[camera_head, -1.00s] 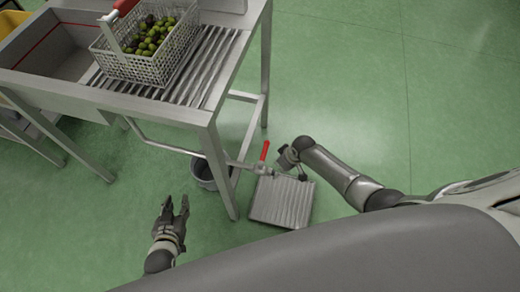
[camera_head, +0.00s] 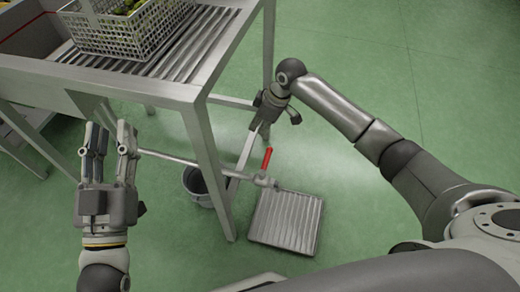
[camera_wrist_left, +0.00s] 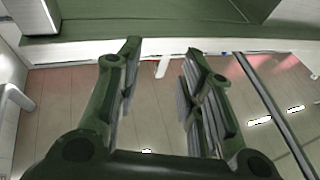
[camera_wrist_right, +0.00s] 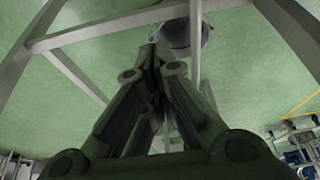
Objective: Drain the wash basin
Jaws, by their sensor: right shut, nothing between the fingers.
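The wash basin (camera_head: 22,42) is at the upper left in the head view, only partly in frame. A thin drain pipe (camera_head: 178,160) runs under the bench to a valve (camera_head: 262,180) with a red lever (camera_head: 267,158). The lever points up in the picture, across the pipe's line. A ribbed floor grate (camera_head: 287,222) lies just below the valve. My right gripper (camera_head: 258,123) is shut and empty, above the lever and apart from it. Its closed fingers also show in the right wrist view (camera_wrist_right: 158,50). My left gripper (camera_head: 110,135) is open and empty, in front of the bench.
A grey bucket (camera_head: 191,181) stands on the floor by the bench leg (camera_head: 212,165). It also shows in the right wrist view (camera_wrist_right: 206,32). A wire basket (camera_head: 120,38) of olives sits on the ribbed drainboard (camera_head: 208,52). The green floor to the right is open.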

